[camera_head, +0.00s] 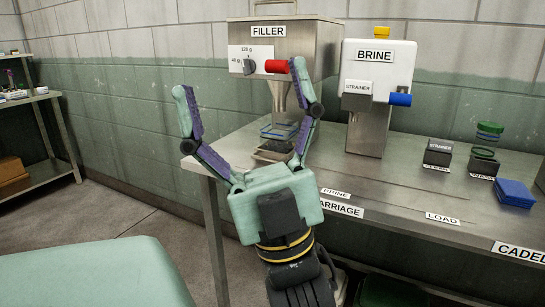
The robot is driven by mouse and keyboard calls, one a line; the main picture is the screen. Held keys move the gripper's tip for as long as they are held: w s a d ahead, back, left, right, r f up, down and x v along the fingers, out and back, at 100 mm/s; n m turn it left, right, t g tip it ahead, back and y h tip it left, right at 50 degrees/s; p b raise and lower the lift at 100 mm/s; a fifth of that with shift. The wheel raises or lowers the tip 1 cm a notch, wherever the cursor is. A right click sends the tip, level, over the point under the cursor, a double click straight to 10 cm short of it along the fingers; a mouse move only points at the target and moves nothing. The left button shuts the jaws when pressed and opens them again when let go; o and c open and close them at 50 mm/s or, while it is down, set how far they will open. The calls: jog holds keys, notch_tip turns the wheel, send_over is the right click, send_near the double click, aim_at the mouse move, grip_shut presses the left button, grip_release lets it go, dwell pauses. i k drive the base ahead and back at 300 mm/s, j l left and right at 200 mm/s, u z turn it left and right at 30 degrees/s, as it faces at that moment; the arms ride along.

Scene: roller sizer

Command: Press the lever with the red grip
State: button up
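The red grip (277,66) is a short red cylinder on the front of the filler machine (315,45), below its FILLER label and right of a dark dial. My gripper (241,84) is open and empty, with its two fingers spread wide and pointing up in the picture. In the picture the right fingertip lies at the right end of the red grip and overlaps it slightly. I cannot tell whether they touch. The rest of the lever is hard to make out. A metal spout hangs below the grip, partly behind the right finger.
A clear container with a blue rim (279,131) stands under the spout. The brine machine (380,75), with a blue grip (400,99), stands to the right. Small labelled blocks, green rings and blue pieces (514,193) lie farther right on the metal table (400,190).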

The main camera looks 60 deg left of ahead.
aim_at(271, 66)
jog(key=u, duration=1.6)
